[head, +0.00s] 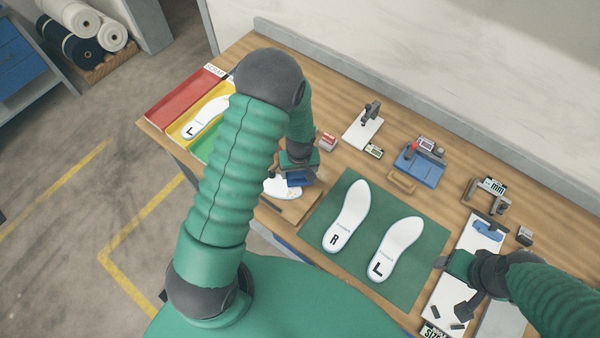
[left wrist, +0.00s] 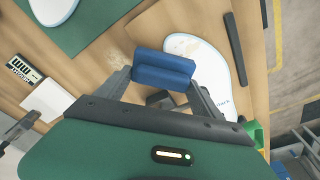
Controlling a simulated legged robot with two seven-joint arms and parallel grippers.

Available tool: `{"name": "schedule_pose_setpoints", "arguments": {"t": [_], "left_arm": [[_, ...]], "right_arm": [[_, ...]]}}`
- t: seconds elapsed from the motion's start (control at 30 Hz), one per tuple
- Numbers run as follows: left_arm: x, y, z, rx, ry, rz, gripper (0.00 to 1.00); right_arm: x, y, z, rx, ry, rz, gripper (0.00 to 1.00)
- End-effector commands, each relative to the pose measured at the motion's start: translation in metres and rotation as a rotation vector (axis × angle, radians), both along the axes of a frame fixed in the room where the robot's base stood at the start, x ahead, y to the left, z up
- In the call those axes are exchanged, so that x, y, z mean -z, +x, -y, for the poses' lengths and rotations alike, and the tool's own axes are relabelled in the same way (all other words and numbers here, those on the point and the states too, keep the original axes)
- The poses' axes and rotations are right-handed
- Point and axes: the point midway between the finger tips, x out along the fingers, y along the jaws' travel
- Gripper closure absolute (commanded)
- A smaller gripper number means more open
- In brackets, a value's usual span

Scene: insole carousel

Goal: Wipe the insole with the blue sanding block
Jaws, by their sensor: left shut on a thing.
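My left gripper (head: 298,175) is shut on the blue sanding block (head: 297,182), which also shows between the fingers in the left wrist view (left wrist: 163,70). The block is over the edge of a white insole (head: 283,192); I cannot tell whether it touches. In the left wrist view the insole (left wrist: 208,62) lies on the wooden surface, partly hidden by the block and gripper. A pale dusty patch lies beside the block. My right gripper (head: 456,286) is open over a white board at the right, its fingers apart and empty.
A green mat (head: 335,258) holds insoles marked R (head: 347,215) and L (head: 395,248). Red (head: 180,100), yellow and green trays stand at the left, one with an L insole. A blue fixture (head: 420,168) and small tools stand toward the wall. A dark strip (left wrist: 237,50) lies beside the insole.

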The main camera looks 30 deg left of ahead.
Motion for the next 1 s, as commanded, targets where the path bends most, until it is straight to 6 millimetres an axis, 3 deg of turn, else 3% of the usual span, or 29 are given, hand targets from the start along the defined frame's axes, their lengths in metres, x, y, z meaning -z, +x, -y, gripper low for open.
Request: {"name": "schedule_pose_setpoints", "arguments": {"t": [0.03,0.5,1.0], "left_arm": [[-0.009,0.001,0.000,0.000,0.001,0.002,0.74],[-0.049,0.010,-0.002,0.004,0.000,0.000,0.74],[-0.053,0.011,-0.003,0.004,0.000,0.000,0.74]], "right_arm": [[-0.008,0.000,0.000,0.000,0.000,0.000,0.32],[-0.038,0.000,0.000,0.000,0.000,0.000,0.32],[-0.040,0.000,0.000,0.000,0.000,0.000,0.32]]}}
